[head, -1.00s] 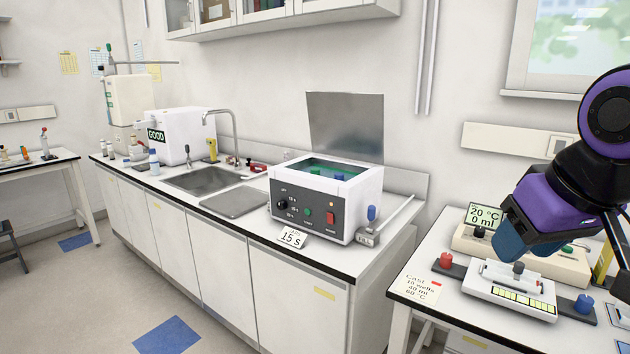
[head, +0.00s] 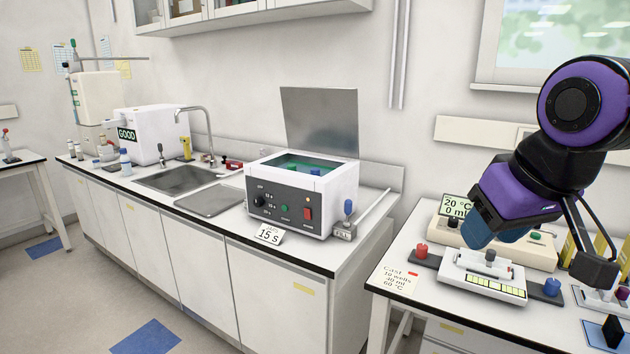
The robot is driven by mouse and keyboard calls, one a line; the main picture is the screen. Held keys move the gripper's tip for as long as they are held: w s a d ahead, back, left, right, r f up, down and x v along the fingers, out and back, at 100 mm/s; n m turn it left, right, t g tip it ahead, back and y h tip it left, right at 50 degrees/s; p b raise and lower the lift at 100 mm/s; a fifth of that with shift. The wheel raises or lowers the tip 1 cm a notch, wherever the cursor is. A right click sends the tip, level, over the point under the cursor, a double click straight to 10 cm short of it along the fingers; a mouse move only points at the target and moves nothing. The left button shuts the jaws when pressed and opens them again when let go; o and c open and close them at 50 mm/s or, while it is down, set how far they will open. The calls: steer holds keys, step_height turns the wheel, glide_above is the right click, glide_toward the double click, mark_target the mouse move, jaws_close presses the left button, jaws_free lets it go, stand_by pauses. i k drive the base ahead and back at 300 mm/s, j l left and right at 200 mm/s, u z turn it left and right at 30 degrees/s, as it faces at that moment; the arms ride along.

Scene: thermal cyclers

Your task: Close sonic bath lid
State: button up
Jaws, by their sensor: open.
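The sonic bath (head: 302,194) is a white box with a dark control panel on the counter. Its grey metal lid (head: 320,122) stands upright at the back edge, open. Inside the open top a green and blue content shows, partly hidden by the rim. My gripper (head: 535,245) is at the right, over the side table, well apart from the bath and lid.
A sink (head: 175,180) and a tap (head: 205,130) are left of the bath. The side table (head: 410,310) carries a casting tray and a display unit. The floor in front is clear.

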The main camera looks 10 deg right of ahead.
mark_target(322, 120)
steer(key=i+j+z, duration=0.35)
steer(key=i+j, duration=0.4)
